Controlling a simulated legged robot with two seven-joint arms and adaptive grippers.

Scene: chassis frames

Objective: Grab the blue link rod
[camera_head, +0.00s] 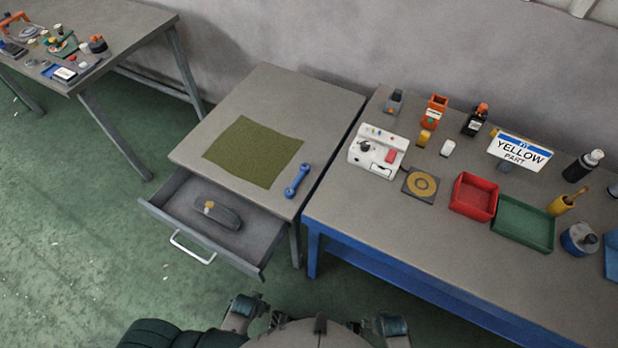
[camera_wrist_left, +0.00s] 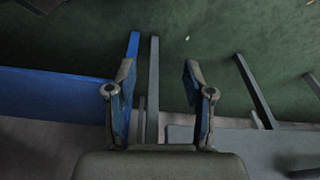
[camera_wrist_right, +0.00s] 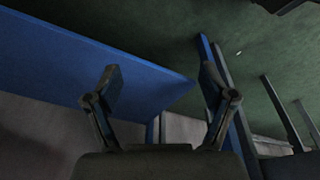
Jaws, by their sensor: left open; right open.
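The blue link rod (camera_head: 297,180) lies flat on the small grey table (camera_head: 255,88), close to its right edge and beside a green mat (camera_head: 254,152). It has a ring-like end and a wider end. My left gripper (camera_wrist_left: 159,68) is open and empty in the left wrist view. My right gripper (camera_wrist_right: 160,70) is open and empty in the right wrist view. Neither wrist view shows the rod. Both grippers are apart from it, with table legs and green floor beyond their fingers. Parts of my body show at the bottom of the head view.
An open drawer (camera_head: 172,202) under the grey table holds a dark object (camera_head: 217,212). A blue-framed workbench (camera_head: 400,238) stands at the right with red (camera_head: 473,197) and green (camera_head: 523,224) bins, a sign (camera_head: 520,152) and tools. Another table (camera_head: 120,25) stands far left.

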